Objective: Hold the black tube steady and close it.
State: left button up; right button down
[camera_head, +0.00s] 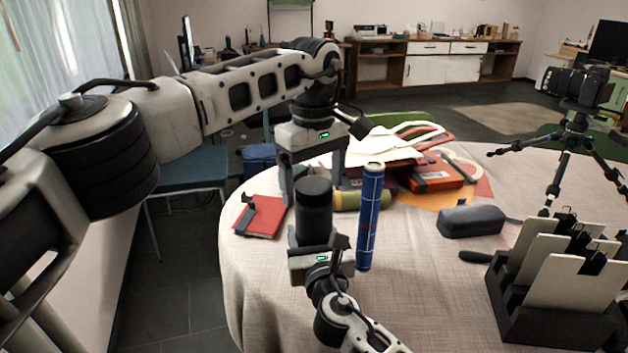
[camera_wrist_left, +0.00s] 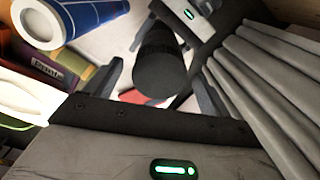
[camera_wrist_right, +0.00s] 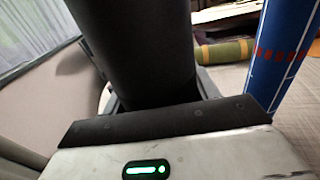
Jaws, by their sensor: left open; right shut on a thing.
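The black tube (camera_head: 314,212) stands upright near the table's front left edge. My right gripper (camera_head: 320,247) is shut on its lower part; the tube also fills the middle of the right wrist view (camera_wrist_right: 137,50). My left gripper (camera_head: 313,180) is open around or just behind the tube's top, pointing down. In the left wrist view the tube's round dark end (camera_wrist_left: 162,72) lies between the spread fingers, with gaps on both sides. I cannot tell whether a cap is on that end.
A blue tube (camera_head: 370,215) stands upright close on the right. Behind are a red book (camera_head: 262,217), an olive roll (camera_head: 350,201) and a pile of folders (camera_head: 432,177). A dark case (camera_head: 470,221) and a black file rack (camera_head: 550,318) are farther right.

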pick_arm(q)
notch_tip(320, 180, up, 7)
jog(key=shift+r, duration=0.15)
pick_arm(e)
jog(key=shift+c, duration=1.6)
grip_release()
jog(key=shift+s, duration=0.15)
pick_arm(q)
jog(key=shift+r+p, duration=0.6)
pick_arm(e)
jog(key=s+d, duration=0.3)
jog(key=s, duration=1.2)
jog(key=shift+s, duration=0.2)
